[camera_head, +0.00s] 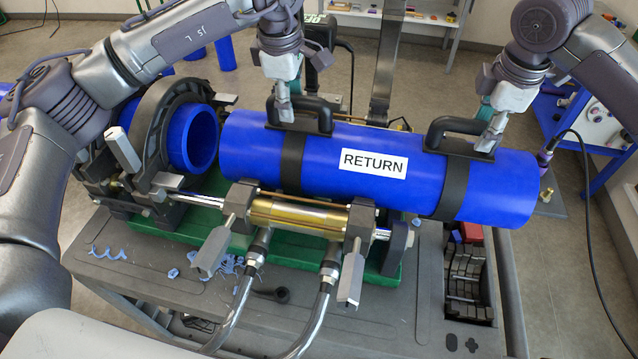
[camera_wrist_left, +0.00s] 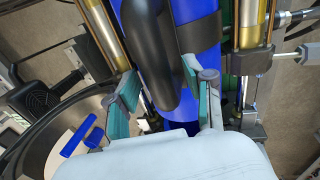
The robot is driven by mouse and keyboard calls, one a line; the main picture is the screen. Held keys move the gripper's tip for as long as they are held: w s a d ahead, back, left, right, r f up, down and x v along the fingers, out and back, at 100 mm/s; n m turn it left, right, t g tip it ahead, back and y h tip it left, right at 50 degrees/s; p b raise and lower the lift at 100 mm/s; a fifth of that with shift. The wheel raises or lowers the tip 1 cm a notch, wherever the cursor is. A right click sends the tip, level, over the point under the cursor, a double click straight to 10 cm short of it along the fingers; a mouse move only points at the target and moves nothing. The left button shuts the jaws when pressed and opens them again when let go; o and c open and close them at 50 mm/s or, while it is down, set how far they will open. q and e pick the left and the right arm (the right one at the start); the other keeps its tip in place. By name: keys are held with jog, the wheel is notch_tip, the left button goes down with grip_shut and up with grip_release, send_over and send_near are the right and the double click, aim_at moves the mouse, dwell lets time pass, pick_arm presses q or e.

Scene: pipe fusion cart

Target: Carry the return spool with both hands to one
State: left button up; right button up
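The return spool (camera_head: 310,155) is a long blue pipe with a white RETURN label, two black straps and two black handles. It lies lengthwise over the fusion machine on the cart. My left gripper (camera_head: 284,108) is at the left handle (camera_head: 312,112). In the left wrist view its fingers (camera_wrist_left: 160,90) are spread on both sides of the black handle (camera_wrist_left: 150,50), which runs between them. My right gripper (camera_head: 487,143) is at the right end of the right handle (camera_head: 445,128). Its fingertips are small and partly hidden, so its grip is unclear.
A blue pipe end (camera_head: 203,140) sits in the black ring clamp (camera_head: 150,125) left of the spool, with a small gap. Brass cylinders (camera_head: 300,215) and hoses lie in front. Blue shavings litter the grey cart top (camera_head: 130,265). A blue shelf cart (camera_head: 570,150) stands at right.

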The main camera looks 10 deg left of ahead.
jog(key=shift+w, duration=0.1)
pick_arm(q)
jog(key=shift+w+r, duration=0.1)
jog(key=shift+r, duration=0.05)
pick_arm(e)
jog(key=shift+f, duration=0.1)
pick_arm(q)
notch_tip(320, 180, up, 11)
jog(key=s, duration=0.2)
jog(key=shift+s+r, duration=0.2)
jog(key=shift+s, duration=0.1)
pick_arm(e)
notch_tip(320, 180, up, 12)
jog(key=s, duration=0.2)
jog(key=shift+s, duration=0.15)
jog(key=shift+f, duration=0.15)
